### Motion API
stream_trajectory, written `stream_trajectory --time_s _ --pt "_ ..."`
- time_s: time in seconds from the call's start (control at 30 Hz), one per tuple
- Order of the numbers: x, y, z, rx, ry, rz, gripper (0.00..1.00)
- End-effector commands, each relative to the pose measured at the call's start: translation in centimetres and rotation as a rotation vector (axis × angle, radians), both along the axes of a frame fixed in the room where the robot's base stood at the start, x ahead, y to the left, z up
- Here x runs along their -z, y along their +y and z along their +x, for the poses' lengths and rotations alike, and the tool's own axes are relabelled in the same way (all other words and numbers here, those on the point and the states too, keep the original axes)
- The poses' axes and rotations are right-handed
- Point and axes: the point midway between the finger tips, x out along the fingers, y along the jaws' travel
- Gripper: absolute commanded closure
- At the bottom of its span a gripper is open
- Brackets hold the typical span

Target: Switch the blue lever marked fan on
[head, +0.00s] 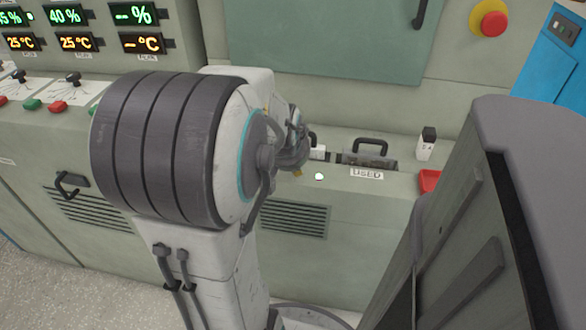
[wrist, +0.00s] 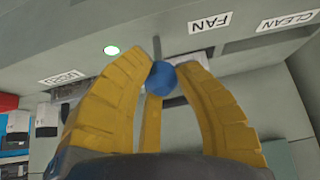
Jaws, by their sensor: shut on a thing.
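In the wrist view the blue lever's round knob (wrist: 160,78) sits between the yellow fingertips of my gripper (wrist: 163,70). The fingers are shut on it. The lever's grey stem rises behind the knob toward the panel, beside the FAN label (wrist: 210,22). The view is tilted, with the label upside down. In the head view my arm covers the lever and most of my gripper (head: 296,150), so the lever cannot be seen there.
A lit round lamp (wrist: 111,50) is left of the lever in the wrist view; it also shows in the head view (head: 319,176). Nearby are the CLEAN label (wrist: 286,21), the USED label (head: 367,173) and a black handle (head: 370,146). A red emergency button (head: 492,22) is higher up.

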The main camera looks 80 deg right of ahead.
Motion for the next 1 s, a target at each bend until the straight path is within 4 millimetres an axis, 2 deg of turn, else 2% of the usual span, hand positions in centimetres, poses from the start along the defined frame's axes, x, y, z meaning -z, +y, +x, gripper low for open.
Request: stream_trajectory --time_s 0.03,0.63,0.67,0.77,1.0 --pt "0.42 0.04 0.04 -0.002 0.0 -0.007 1.0" --pt "0.19 -0.04 0.04 -0.002 -0.002 -0.028 1.0" --pt "0.19 -0.04 0.04 -0.002 -0.002 -0.028 0.68" --pt "0.18 -0.06 0.03 -0.001 -0.002 -0.029 0.59" --pt "0.08 -0.09 0.03 -0.001 -0.002 -0.031 0.59"
